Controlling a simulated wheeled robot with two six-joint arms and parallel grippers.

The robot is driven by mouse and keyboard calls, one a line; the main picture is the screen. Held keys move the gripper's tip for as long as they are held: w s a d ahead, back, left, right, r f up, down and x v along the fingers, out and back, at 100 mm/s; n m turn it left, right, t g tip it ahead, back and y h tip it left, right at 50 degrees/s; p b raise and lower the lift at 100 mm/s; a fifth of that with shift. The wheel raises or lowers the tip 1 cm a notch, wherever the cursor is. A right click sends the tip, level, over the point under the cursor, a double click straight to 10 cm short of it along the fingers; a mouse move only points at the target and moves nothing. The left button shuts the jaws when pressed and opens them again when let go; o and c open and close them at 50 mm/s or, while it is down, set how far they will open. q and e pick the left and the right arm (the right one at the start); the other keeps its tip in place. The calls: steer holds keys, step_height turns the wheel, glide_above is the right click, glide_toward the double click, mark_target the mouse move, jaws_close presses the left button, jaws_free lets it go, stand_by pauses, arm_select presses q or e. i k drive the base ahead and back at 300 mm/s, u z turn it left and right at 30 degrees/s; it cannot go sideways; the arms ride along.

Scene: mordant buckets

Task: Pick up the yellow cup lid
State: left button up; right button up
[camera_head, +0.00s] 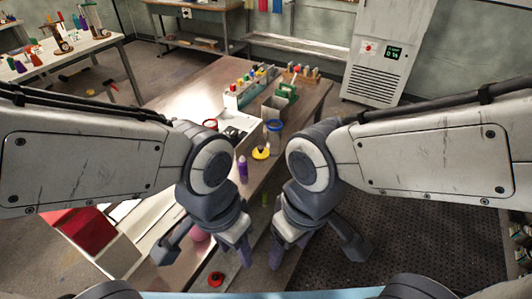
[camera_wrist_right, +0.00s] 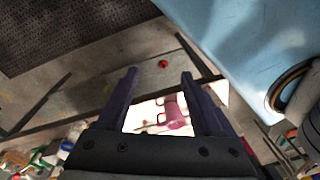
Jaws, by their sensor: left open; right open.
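My left gripper (camera_head: 207,248) is open, low in the head view, nearer to me than the lid. My right gripper (camera_head: 312,252) is open and empty, also nearer to me and to the right of the lid. In the right wrist view its two fingers (camera_wrist_right: 158,82) stand apart, and I cannot make out the yellow lid there.
A purple bottle (camera_head: 243,170) stands left of the lid. A red-rimmed cup (camera_head: 210,125) and a green-handled box (camera_head: 285,92) are further back. A red lid (camera_head: 216,279) lies near the front. A pink object (camera_wrist_right: 175,115) shows beyond the right fingers. Bare table lies at back left.

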mark_target(260, 152)
steer(key=z, duration=1)
steer(key=k, duration=1.25)
steer(key=z, duration=1)
steer(key=i, duration=0.9)
steer(key=u, duration=0.45)
steer(key=i, duration=1.7)
steer(key=u, duration=1.55)
steer(key=i, duration=0.85)
steer(key=u, duration=1.15)
steer(key=i, duration=0.25)
steer(key=u, duration=0.25)
